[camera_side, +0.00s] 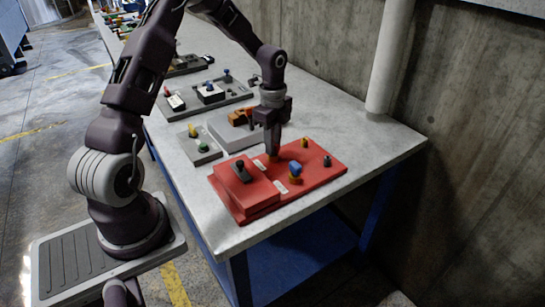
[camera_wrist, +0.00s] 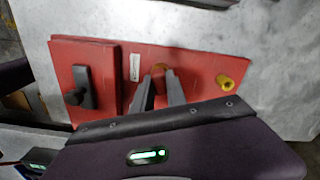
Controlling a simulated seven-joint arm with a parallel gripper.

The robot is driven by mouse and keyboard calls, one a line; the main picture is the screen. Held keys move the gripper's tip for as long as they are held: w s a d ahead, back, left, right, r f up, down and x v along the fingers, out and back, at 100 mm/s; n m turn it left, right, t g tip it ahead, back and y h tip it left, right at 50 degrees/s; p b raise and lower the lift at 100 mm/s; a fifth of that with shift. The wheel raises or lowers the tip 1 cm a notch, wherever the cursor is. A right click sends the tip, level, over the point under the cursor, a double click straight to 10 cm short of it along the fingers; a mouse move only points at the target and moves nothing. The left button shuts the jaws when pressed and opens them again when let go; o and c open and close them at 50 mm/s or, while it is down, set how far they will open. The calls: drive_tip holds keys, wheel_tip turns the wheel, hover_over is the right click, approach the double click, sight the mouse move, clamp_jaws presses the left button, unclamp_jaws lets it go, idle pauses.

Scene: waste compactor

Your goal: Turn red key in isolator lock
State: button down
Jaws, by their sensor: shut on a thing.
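A red panel (camera_side: 325,172) lies flat near the table's front corner, and it fills much of the wrist view (camera_wrist: 205,65). My gripper (camera_side: 272,152) points straight down at the panel's back edge. In the wrist view, my gripper's two dark fingers (camera_wrist: 159,76) come close together over an orange-yellow lock collar (camera_wrist: 159,67). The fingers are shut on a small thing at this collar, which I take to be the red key. The key itself is hidden between the fingertips, so its turn angle cannot be told.
Grey control boards (camera_side: 201,148) stand further back. A concrete wall (camera_side: 470,120) is at right.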

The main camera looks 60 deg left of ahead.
drive_tip(key=m, duration=0.3)
drive_tip(key=shift+m, duration=0.4)
drive_tip(key=shift+f, duration=0.1)
drive_tip(key=c, duration=1.3)
unclamp_jaws()
drive_tip(key=shift+o, duration=0.2)
drive_tip(key=shift+c, duration=0.4)
drive_tip(key=shift+r, duration=3.55)
